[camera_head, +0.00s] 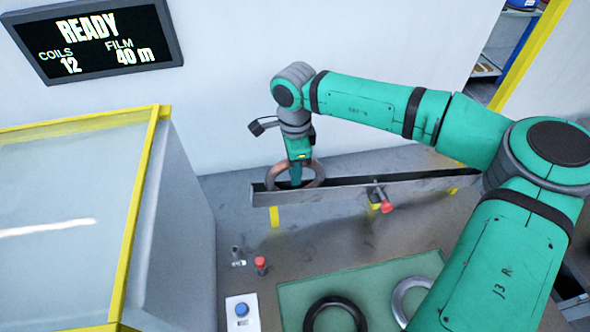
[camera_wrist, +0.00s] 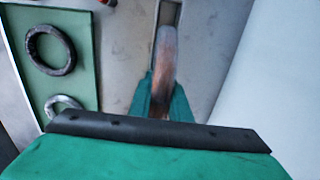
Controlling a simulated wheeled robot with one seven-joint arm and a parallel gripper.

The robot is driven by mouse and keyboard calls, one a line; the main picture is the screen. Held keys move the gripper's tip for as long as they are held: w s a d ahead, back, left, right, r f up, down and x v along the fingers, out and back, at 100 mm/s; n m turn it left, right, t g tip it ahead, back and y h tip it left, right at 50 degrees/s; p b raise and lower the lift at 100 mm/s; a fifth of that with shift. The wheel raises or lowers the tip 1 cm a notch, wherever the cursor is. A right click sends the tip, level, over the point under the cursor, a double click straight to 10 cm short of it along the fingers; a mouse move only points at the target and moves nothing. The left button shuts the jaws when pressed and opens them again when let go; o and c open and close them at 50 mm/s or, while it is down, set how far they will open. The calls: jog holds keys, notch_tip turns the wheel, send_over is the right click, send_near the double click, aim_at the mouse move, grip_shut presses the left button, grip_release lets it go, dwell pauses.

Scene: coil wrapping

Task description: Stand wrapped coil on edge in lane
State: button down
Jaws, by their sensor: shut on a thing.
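A copper-coloured coil (camera_head: 314,167) stands on edge behind the long grey front rail of the lane (camera_head: 350,189). My gripper (camera_head: 296,175) reaches down on it from above and is shut on its rim. In the wrist view the coil (camera_wrist: 166,55) shows edge-on between the two green fingers of my gripper (camera_wrist: 160,95), in line with the lane's slot (camera_wrist: 170,12). The rail hides the coil's lower part in the head view, so I cannot tell whether it touches the lane floor.
A green mat (camera_head: 290,292) at the front holds a dark coil (camera_head: 335,314) and a silver coil (camera_head: 408,296). A red-ended clamp (camera_head: 386,206) sits at the rail. A blue button box (camera_head: 242,312) and red knob (camera_head: 261,265) stand left, beside a yellow-edged cabinet (camera_head: 140,215).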

jog(key=shift+f, duration=0.2)
jog(key=c, duration=1.6)
grip_release()
jog(key=shift+o, duration=0.2)
notch_tip(320, 180, up, 11)
jog(key=shift+f, duration=0.1)
